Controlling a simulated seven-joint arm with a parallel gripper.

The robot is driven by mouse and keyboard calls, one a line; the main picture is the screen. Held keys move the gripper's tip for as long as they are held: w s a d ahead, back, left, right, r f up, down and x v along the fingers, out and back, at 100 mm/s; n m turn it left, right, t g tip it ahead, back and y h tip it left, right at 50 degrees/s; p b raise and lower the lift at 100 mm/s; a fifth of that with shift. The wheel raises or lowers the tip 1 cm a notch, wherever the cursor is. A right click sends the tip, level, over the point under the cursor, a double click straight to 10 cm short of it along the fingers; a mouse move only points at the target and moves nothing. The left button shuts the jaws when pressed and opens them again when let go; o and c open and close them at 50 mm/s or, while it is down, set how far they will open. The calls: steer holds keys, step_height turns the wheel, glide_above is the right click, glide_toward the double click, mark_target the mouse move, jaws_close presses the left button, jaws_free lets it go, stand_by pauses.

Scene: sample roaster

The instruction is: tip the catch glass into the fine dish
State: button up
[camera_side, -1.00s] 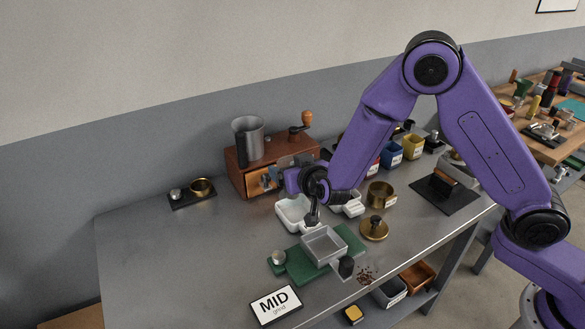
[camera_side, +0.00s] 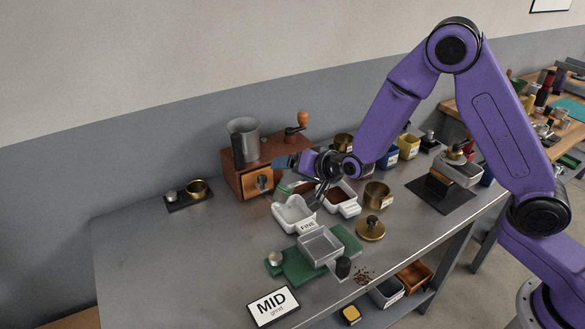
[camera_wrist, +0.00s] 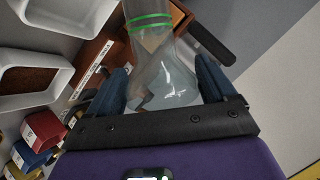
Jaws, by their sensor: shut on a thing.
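My gripper (camera_wrist: 165,100) is shut on the catch glass (camera_wrist: 160,75), a clear flask with green bands near its mouth. In the side view my gripper (camera_side: 287,162) is raised before the wooden grinder, and the glass, with its green band (camera_side: 284,188), is small and partly hidden. The glass looks tilted; its contents are hard to tell. The fine dish (camera_side: 293,222) is a white dish with a FINE label, just below the glass in the picture, its visible inside pale. In the wrist view the fine dish (camera_wrist: 78,24) appears to be the upper white dish, left of the glass.
A second white dish (camera_side: 352,208) with brown grounds stands right of the fine dish. The grinder (camera_side: 236,181) with its drawer is behind. A grey square tray (camera_side: 320,246) on a green base, a brass lid (camera_side: 370,230) and a brass cup (camera_side: 377,195) stand nearby.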

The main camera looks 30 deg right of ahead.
steer(key=shift+w+d+f+m+y, duration=0.15)
steer(key=shift+d+f+m+y, duration=0.25)
steer(key=shift+m+y, duration=0.2)
steer(key=shift+w+d+f+m+g+y, duration=0.1)
steer(key=shift+d+f+m+g+y, duration=0.1)
steer(key=shift+f+m+y, duration=0.35)
steer(key=shift+d+f+m+g+y, duration=0.2)
steer(key=shift+f+m+y, duration=0.25)
steer(key=shift+f+y, duration=0.15)
steer(key=f+m+y, duration=0.3)
steer(key=shift+w+d+f, duration=0.1)
steer(key=shift+d+f, duration=0.1)
steer(key=shift+d, duration=0.15)
steer(key=m+y, duration=0.2)
steer(key=shift+d+f+m+t, duration=0.1)
steer(key=shift+f+m+t, duration=0.2)
steer(key=shift+f+m, duration=0.1)
steer(key=shift+r, duration=0.1)
step_height(320, 180, up, 3)
steer(key=shift+f, duration=0.1)
stand_by(0.7)
